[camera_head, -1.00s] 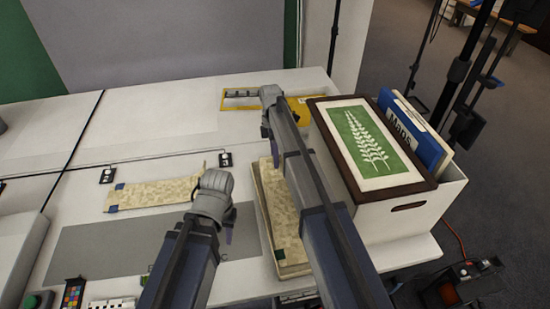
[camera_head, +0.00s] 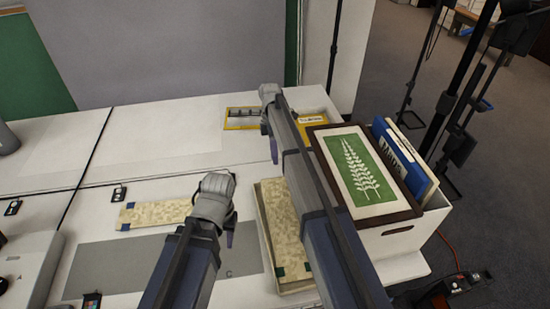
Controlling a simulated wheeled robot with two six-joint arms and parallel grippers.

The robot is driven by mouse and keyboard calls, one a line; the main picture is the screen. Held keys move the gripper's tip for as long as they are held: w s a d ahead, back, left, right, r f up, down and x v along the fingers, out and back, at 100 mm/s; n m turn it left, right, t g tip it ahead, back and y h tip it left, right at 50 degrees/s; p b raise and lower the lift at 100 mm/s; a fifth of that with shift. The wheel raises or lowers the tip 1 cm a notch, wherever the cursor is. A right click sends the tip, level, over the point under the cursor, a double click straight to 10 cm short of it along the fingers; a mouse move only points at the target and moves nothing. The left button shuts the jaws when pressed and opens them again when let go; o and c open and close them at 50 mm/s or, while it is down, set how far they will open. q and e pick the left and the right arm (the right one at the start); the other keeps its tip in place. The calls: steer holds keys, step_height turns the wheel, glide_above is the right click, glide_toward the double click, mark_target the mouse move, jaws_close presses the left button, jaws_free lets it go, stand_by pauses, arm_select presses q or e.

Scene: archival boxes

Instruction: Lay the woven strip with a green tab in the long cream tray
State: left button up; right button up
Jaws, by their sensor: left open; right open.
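A pale woven strip (camera_head: 291,225) with a dark green tab (camera_head: 280,271) at its near end lies lengthwise inside the long cream tray (camera_head: 264,225). My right forearm crosses in front and hides part of the tray's right side. A second woven strip (camera_head: 160,213) with blue tabs at its left end lies on the table, left of the tray; its right end runs behind my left gripper. My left gripper (camera_head: 230,238) is open and empty, between that strip and the tray. My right gripper (camera_head: 273,150) is open and empty, over the table beyond the tray.
A white box (camera_head: 395,240) holding a framed green leaf picture (camera_head: 358,168) and a blue folder (camera_head: 402,158) stands right of the tray. A yellow-edged tray (camera_head: 240,126) is at the back. A grey mat (camera_head: 110,270) lies front left. The back left table is clear.

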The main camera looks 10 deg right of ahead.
steer(key=s+a+m+t, duration=0.1)
steer(key=s+m, duration=0.3)
steer(key=s, duration=0.5)
steer(key=s+a+m+t, duration=0.1)
steer(key=s+a+m, duration=0.3)
steer(key=s, duration=0.6)
steer(key=s+a+m+t+h+p, duration=0.1)
steer(key=s+a+m+t, duration=0.1)
steer(key=s+m, duration=0.4)
steer(key=shift+s+a+r, duration=0.35)
steer(key=shift+s+a, duration=0.35)
steer(key=shift+s, duration=1.55)
